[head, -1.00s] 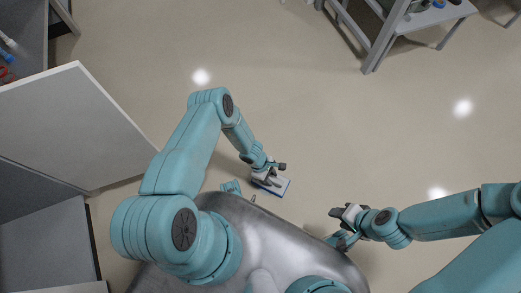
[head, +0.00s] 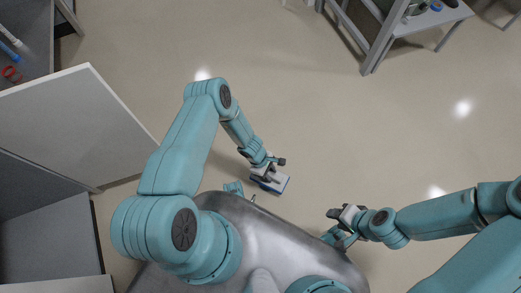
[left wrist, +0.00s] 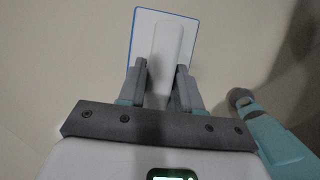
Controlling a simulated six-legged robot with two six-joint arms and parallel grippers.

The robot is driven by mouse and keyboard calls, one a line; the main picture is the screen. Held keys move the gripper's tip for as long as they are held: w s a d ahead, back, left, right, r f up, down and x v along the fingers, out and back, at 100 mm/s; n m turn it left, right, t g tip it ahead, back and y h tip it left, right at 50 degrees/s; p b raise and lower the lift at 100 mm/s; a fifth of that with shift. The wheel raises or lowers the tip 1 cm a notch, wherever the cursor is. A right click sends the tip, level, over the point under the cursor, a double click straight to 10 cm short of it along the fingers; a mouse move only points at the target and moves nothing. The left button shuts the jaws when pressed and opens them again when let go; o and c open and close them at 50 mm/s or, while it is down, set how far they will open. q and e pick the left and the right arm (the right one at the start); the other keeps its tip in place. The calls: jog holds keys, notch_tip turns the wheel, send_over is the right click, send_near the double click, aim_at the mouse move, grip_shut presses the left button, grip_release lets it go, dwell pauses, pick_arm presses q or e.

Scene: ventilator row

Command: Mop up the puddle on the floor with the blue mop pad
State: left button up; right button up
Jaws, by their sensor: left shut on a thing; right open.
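The mop pad (head: 277,186) is a flat rectangle with a white top and a blue edge. In the left wrist view the pad (left wrist: 147,42) has a raised pale grip along its middle. My left gripper (head: 270,171) is shut on that grip, with one finger on each side; in the left wrist view the left gripper (left wrist: 160,72) is at the picture's middle. The pad is at or near the floor; I cannot tell whether it touches. My right gripper (head: 336,222) is open and empty, to the right of the pad. No puddle can be made out on the floor.
An open cabinet with a pale door panel (head: 75,130) stands at the left. A grey-framed stand (head: 365,40) is at the top right. The beige floor (head: 330,120) between them is clear, with bright light reflections.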

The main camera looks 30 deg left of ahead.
pick_arm(q)
jog(key=shift+r+p, duration=1)
jog(key=shift+r, duration=0.65)
